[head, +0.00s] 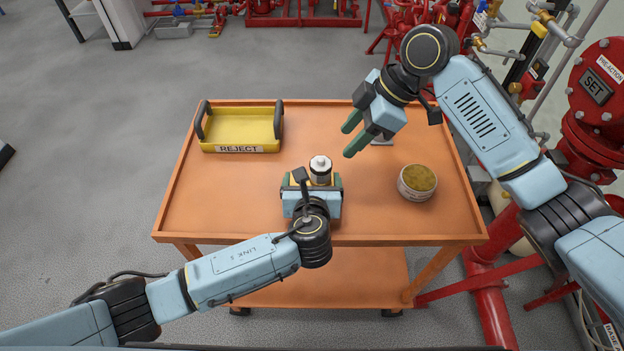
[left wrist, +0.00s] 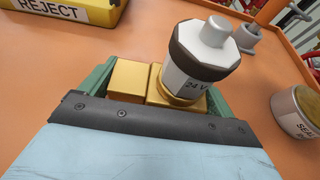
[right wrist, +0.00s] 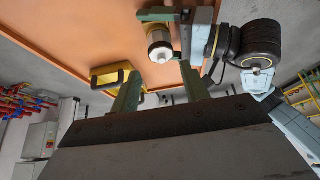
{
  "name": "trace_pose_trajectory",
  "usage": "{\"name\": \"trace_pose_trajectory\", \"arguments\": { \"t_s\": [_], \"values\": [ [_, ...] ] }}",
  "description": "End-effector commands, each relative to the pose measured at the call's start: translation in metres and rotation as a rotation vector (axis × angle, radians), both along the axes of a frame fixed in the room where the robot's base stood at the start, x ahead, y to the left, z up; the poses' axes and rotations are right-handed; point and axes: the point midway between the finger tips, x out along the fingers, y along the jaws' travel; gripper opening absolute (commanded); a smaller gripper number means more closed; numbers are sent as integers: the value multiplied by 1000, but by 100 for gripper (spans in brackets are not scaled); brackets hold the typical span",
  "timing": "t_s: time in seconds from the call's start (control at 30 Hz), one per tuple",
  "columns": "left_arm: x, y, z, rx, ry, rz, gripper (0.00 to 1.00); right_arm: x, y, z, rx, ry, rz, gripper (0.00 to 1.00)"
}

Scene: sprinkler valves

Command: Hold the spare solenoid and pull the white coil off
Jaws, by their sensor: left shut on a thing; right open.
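The spare solenoid has a gold-coloured body (left wrist: 127,80) low between the green fingers of my left gripper (head: 320,180), which is shut on it. The white coil (left wrist: 190,75), marked 24 V with a dark band and grey top, stands upright on the body. It also shows in the head view (head: 320,174) and the right wrist view (right wrist: 160,46). My right gripper (head: 353,136) is open and empty, above and to the right of the coil in the head view. In the right wrist view the coil appears beyond the gap between its fingertips (right wrist: 159,68), apart from them.
An empty yellow REJECT tray (head: 240,148) with dark handles sits at the table's back left. A round labelled tub (head: 417,184) stands at the right. A grey fitting (left wrist: 247,38) is partly hidden behind my right gripper in the head view. The orange cart's (head: 225,190) left front is clear.

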Motion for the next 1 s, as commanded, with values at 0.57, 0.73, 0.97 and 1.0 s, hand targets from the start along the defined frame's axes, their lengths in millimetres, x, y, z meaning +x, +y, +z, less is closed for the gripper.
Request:
{"name": "trace_pose_trajectory", "arguments": {
  "t_s": [0.57,0.73,0.97,1.0],
  "values": [
    [0,0,0,1,1,0,62,-4,58,-17,-369,-193,705,58],
    [0,0,0,1,1,0,62,-1,58,-20,-450,-214,825,58],
    [0,0,0,1,1,0,62,0,57,-35,-469,-215,854,58],
    [0,0,0,1,1,0,62,0,57,-40,-468,-215,854,58]
  ]
}}
